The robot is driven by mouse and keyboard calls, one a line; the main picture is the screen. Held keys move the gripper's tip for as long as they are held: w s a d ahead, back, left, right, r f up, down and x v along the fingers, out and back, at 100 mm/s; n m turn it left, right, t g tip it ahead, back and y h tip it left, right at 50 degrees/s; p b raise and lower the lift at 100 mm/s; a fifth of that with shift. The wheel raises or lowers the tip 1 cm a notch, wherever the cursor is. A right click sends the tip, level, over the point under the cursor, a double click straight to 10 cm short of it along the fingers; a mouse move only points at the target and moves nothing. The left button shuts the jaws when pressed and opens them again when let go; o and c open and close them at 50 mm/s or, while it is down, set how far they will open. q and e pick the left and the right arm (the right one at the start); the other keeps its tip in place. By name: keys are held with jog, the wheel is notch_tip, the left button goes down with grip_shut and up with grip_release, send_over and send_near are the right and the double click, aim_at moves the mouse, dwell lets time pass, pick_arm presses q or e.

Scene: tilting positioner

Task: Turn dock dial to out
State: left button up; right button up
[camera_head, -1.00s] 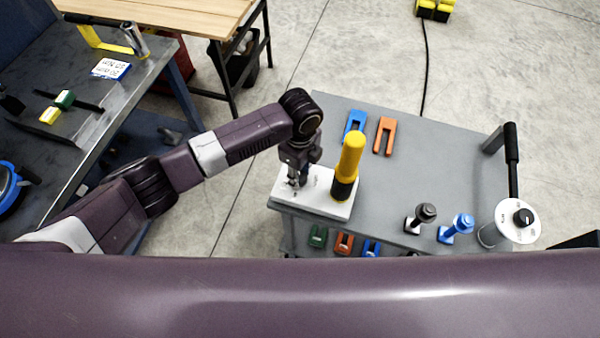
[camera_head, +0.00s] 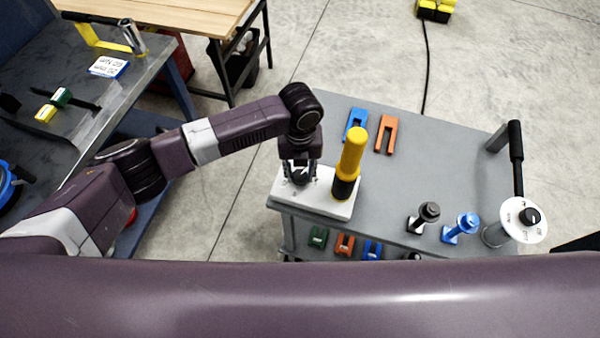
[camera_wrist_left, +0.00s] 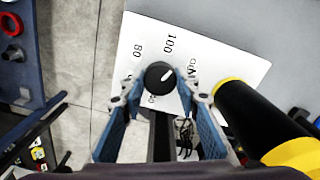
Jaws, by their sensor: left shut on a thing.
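The dock dial is a small black knob (camera_wrist_left: 159,75) with a white pointer mark, on a white plate (camera_wrist_left: 222,62) printed with 80, 100 and a partly covered word at the right. The pointer slants to the upper right, roughly toward that word. My left gripper (camera_wrist_left: 159,82) is shut on the knob, one blue-grey finger on each side. My right gripper is not in view.
A yellow and black post (camera_head: 351,158) stands on the plate close to the right of my gripper. Blue (camera_head: 355,122) and orange (camera_head: 386,134) forked pieces lie behind on the grey cart (camera_head: 430,150). Another dial (camera_head: 529,216) is at the cart's right end.

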aim_at(300, 175)
pick_arm(q)
jog(key=m+b, duration=0.1)
jog(key=m, duration=0.2)
jog(key=shift+w+m, duration=0.15)
jog(key=shift+m, duration=0.15)
jog(key=shift+r+m+b, duration=0.1)
jog(key=shift+m+b, duration=0.55)
jog(key=shift+m, duration=1.05)
jog(key=o, duration=1.1)
jog(key=shift+o, duration=0.3)
notch_tip(300, 175, up, 12)
